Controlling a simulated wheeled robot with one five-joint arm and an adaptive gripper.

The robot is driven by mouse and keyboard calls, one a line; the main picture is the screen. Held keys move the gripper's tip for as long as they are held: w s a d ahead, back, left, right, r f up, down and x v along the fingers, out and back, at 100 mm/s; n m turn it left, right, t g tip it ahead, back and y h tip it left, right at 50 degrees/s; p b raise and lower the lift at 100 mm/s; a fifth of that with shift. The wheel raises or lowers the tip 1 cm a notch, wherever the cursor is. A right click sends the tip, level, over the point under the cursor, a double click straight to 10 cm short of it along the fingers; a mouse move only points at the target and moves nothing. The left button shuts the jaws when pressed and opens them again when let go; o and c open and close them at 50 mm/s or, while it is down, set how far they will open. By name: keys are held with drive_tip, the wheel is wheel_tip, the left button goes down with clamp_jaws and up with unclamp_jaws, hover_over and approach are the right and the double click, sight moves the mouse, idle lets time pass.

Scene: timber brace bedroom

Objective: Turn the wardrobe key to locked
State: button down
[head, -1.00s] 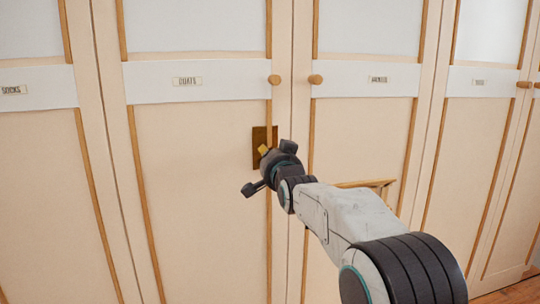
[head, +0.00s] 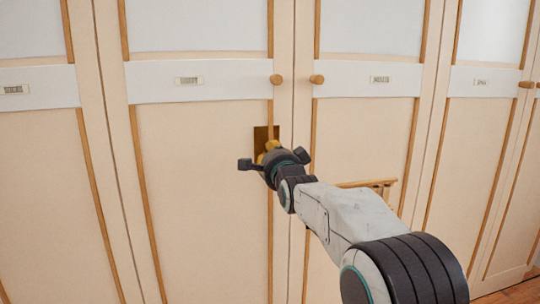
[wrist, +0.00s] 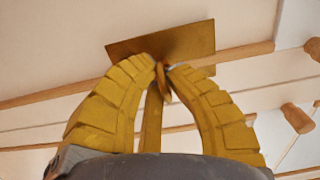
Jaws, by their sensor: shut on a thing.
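The wardrobe door (head: 200,150) stands closed, with a brass lock plate (head: 260,133) near its right edge, below the knob. My gripper (head: 269,152) is at this plate, its wrist rolled. In the wrist view the plate (wrist: 190,42) lies just beyond the yellow fingertips. The fingers of my gripper (wrist: 163,68) are shut on the key (wrist: 163,82), of which only a small brownish part shows between the tips. The rest of the key is hidden by the fingers, so its angle is hard to tell.
Round wooden knobs (head: 276,79) and (head: 317,79) flank the seam between two doors, above my gripper. White label bands cross the doors. A small wooden piece of furniture (head: 368,184) shows behind my arm at right. The floor shows at lower right.

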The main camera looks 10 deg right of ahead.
drive_tip(key=shift+m, duration=0.3)
drive_tip(key=c, duration=1.3)
unclamp_jaws()
drive_tip(key=shift+o, duration=0.2)
drive_tip(key=s, duration=1.2)
